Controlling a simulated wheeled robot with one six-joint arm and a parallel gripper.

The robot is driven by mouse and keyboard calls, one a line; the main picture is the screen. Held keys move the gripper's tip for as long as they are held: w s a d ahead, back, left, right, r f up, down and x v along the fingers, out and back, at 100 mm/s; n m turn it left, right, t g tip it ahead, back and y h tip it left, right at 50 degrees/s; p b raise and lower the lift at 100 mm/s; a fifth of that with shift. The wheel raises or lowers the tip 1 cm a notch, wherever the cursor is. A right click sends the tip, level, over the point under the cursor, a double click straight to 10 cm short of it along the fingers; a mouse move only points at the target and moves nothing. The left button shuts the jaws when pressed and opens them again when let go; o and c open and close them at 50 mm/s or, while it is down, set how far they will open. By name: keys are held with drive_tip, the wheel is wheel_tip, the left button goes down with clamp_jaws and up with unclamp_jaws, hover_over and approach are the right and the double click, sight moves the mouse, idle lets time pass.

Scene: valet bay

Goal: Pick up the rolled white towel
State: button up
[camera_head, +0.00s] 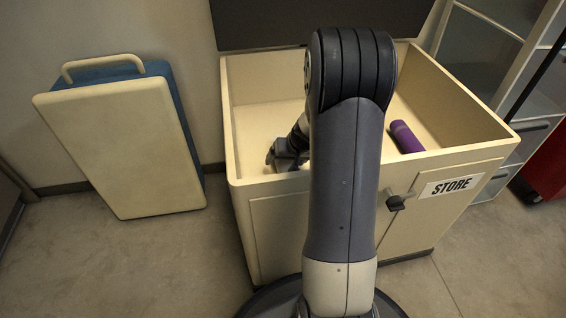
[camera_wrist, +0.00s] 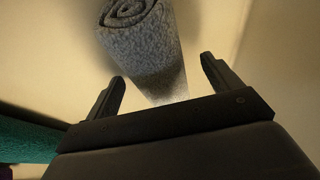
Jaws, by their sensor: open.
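In the wrist view a rolled towel (camera_wrist: 142,42) with a rough, pale grey-white surface lies in front of my gripper (camera_wrist: 163,72). Its spiral end shows at the top edge. The jaws are open, one finger on each side of the roll, with gaps on both sides. Whether the fingers are down at its depth I cannot tell. In the head view my gripper (camera_head: 285,156) is inside the cream bin (camera_head: 262,112), near its left front. My arm hides most of the towel there.
A purple roll (camera_head: 406,137) lies at the bin's right. A green roll (camera_wrist: 28,138) is at the left of the wrist view. The bin's walls surround the gripper, and its dark lid (camera_head: 290,22) stands open. A cream and blue case (camera_head: 120,145) stands left.

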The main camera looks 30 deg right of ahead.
drive_tip(key=shift+f, duration=0.15)
drive_tip(key=shift+c, duration=0.2)
drive_tip(key=c, duration=1)
drive_tip(key=shift+c, duration=0.4)
